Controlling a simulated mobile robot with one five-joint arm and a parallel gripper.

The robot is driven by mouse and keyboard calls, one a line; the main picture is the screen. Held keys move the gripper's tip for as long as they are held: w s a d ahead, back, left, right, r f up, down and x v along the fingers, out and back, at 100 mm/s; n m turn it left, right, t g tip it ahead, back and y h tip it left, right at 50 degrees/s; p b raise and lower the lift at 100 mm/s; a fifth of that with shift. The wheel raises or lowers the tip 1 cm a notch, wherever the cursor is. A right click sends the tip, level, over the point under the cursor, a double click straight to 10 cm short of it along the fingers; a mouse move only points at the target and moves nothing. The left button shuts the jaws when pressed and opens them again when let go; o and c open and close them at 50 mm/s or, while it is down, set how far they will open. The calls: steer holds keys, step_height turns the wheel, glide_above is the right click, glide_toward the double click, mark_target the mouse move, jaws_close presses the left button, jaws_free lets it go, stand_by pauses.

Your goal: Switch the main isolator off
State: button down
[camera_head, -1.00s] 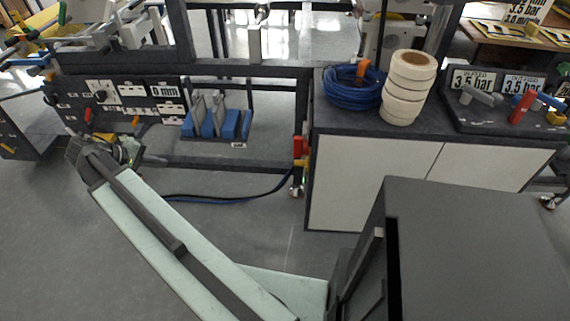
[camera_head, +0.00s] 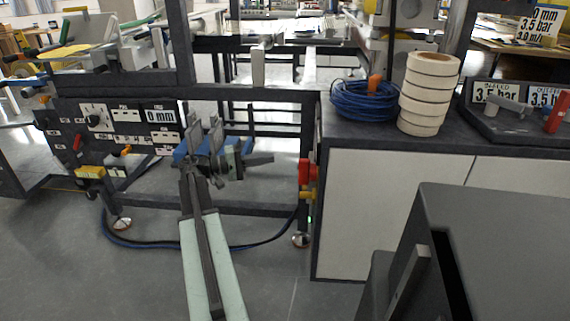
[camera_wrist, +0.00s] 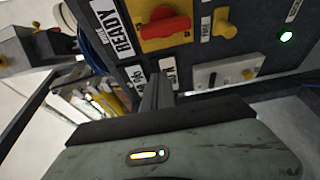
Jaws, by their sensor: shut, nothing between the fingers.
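The main isolator appears to be the red rotary handle (camera_wrist: 166,27) on a yellow plate, at the top of the wrist view. Its red edge (camera_head: 304,171) also shows in the head view, at the machine's right post, seen side-on. My gripper (camera_head: 268,159) is to the left of it in the head view, pointing right and apart from it. In the wrist view my gripper's fingers (camera_wrist: 158,93) are together and empty, below the red handle. The handle's exact setting is hard to read.
Beside the handle are a yellow knob (camera_wrist: 224,24) and a lit green lamp (camera_wrist: 286,36). A READY label (camera_wrist: 113,28) is to its left. A white cabinet (camera_head: 390,210) stands right of the post. Blue blocks (camera_head: 186,152) lie behind my arm.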

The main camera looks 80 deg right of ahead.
mark_target(307, 172)
steer(key=s, duration=0.9)
